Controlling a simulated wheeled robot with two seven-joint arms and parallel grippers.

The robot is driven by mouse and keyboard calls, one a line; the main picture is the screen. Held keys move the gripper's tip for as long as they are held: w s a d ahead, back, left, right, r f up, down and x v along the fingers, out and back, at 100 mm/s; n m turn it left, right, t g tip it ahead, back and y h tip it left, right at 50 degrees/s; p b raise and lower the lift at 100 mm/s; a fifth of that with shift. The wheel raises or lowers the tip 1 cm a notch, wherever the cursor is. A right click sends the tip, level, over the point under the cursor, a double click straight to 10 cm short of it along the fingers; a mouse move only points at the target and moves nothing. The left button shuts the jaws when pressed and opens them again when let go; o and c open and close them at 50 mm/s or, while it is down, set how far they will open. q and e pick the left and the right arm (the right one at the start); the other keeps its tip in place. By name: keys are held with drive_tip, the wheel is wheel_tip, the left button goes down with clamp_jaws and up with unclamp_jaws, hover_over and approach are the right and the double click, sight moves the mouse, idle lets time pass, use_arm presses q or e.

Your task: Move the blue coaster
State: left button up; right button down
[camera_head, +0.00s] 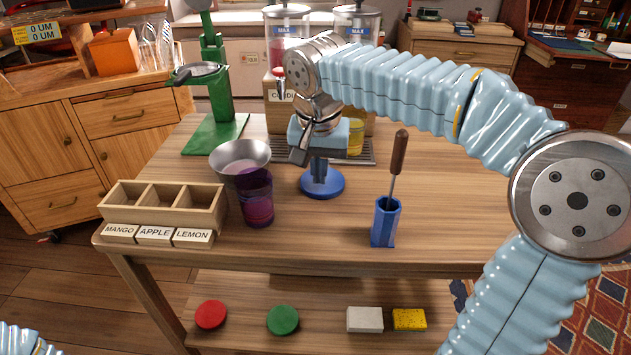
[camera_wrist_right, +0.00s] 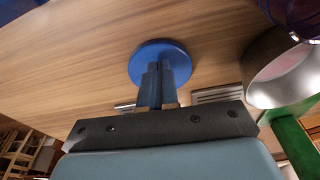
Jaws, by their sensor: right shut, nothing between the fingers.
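The blue coaster (camera_head: 323,191) is a flat round disc lying on the wooden table, right of the purple glass. It also shows in the right wrist view (camera_wrist_right: 178,58). My right gripper (camera_head: 319,179) points down over the middle of the coaster, its fingers together with nothing between them. In the right wrist view the closed fingertips (camera_wrist_right: 158,66) overlap the coaster's face; I cannot tell whether they touch it. My left gripper is out of view; only a bit of my left arm shows at the bottom left.
A purple glass (camera_head: 257,204) and a metal cup (camera_head: 240,153) stand left of the coaster. A blue holder (camera_head: 385,226) with a wooden-handled tool stands to the right. A labelled wooden box (camera_head: 202,207) is at the table's left. Red and green coasters lie on the lower shelf. The table's right side is clear.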

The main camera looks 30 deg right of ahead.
drive_tip(key=w+d, duration=0.2)
drive_tip(key=shift+w+f, duration=0.35)
drive_tip(key=shift+s+a+f, duration=0.1)
drive_tip(key=shift+f, duration=0.4)
